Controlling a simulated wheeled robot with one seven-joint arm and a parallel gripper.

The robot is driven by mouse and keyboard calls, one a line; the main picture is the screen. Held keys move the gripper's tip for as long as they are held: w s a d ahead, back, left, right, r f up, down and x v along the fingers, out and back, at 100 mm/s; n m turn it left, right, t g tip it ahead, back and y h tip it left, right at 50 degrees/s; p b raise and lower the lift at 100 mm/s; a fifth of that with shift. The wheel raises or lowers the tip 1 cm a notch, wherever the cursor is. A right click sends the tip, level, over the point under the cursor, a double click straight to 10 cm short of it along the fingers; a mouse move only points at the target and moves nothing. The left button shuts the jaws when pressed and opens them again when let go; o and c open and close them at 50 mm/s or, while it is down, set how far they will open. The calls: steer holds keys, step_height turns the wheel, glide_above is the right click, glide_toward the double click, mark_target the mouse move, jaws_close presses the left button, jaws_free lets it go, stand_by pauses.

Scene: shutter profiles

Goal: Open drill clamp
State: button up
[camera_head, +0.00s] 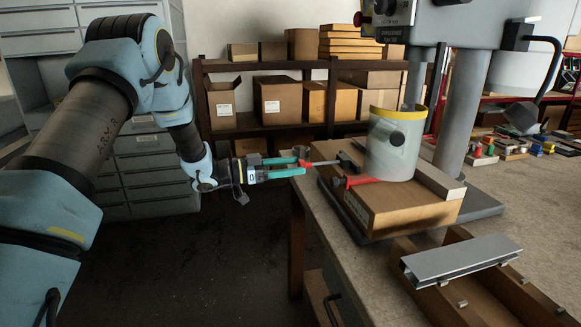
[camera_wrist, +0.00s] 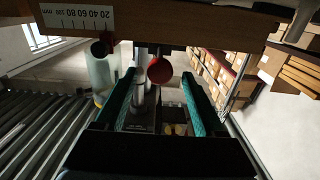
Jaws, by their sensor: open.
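The drill clamp sits on a wooden block (camera_head: 400,208) under the drill press. Its lever with a red end (camera_head: 322,163) points left toward my gripper (camera_head: 302,163). A second red handle (camera_head: 357,181) lies lower on the block's front. My gripper is at the block's left end, with its teal fingers apart. In the wrist view, a round red knob (camera_wrist: 159,69) shows in the gap between the fingertips (camera_wrist: 158,78). I cannot tell whether either finger touches it. A clear cylindrical guard (camera_head: 394,145) with a yellow rim hides part of the clamp.
The workbench (camera_head: 345,262) carries the drill press column (camera_head: 462,110). A grey metal profile (camera_head: 460,258) lies across a wooden fixture (camera_head: 490,290) at the front right. A shelf (camera_head: 265,132) with boxes stands behind. The floor left of the bench is clear.

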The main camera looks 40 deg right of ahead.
steer(key=b+v, duration=0.3)
steer(key=v, duration=0.7)
steer(key=shift+w+a, duration=0.15)
steer(key=shift+a, duration=0.25)
